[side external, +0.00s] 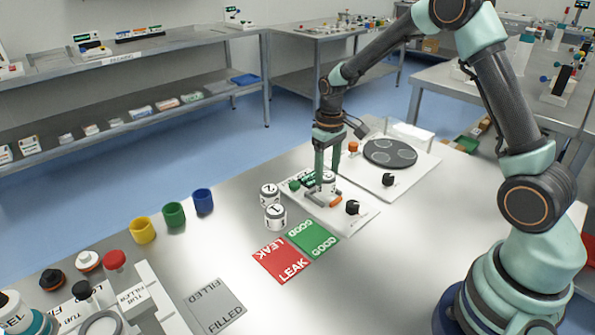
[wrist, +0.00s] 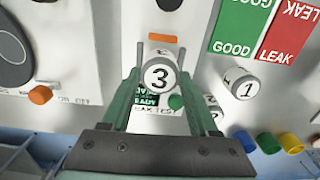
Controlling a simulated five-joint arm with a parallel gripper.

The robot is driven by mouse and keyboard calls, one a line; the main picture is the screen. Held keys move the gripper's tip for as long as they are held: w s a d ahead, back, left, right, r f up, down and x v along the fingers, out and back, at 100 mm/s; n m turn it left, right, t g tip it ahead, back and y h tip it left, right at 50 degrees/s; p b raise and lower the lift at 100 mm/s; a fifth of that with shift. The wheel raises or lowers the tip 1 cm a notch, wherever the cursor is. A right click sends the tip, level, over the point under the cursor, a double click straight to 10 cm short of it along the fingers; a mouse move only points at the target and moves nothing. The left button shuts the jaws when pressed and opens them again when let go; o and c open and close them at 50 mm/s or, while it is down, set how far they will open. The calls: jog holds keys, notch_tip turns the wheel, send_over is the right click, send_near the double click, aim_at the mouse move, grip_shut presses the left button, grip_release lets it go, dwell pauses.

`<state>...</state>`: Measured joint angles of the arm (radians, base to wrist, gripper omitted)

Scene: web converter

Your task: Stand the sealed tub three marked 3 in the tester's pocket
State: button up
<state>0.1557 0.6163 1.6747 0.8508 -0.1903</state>
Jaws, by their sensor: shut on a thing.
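Tub three, white with a black 3 on its lid, is between my gripper's fingers in the wrist view (wrist: 158,76). It also shows low over the tester in the side view (side external: 328,184). My gripper (side external: 326,178) points down with its green fingers shut on the tub's sides; the fingers also show in the wrist view (wrist: 160,62). The leak tester (side external: 352,222) is a white plate with a black knob, a green button and an orange-ended part beside the tub. The tub and fingers hide the pocket. I cannot tell whether the tub is seated in it.
Tub 1 (side external: 276,217) and tub 2 (side external: 269,195) stand just left of the tester. Green GOOD (side external: 313,238) and red LEAK (side external: 282,260) mats lie in front. A white unit with a dark round plate (side external: 390,152) stands behind. The table's right front is clear.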

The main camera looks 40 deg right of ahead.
aim_at(327, 175)
jog(key=shift+f, duration=1.15)
jog(key=shift+f, duration=0.15)
jog(key=o, duration=1.3)
jog(key=shift+c, duration=0.2)
notch_tip(327, 175, up, 12)
jog(key=f, duration=0.1)
jog(key=s+a+r+t, duration=0.2)
jog(key=s+r, duration=0.3)
jog(key=s, duration=0.3)
jog(key=s+a+r+t, duration=0.3)
jog(key=s+a+r, duration=0.2)
jog(key=s, duration=0.3)
jog(key=shift+t, duration=0.3)
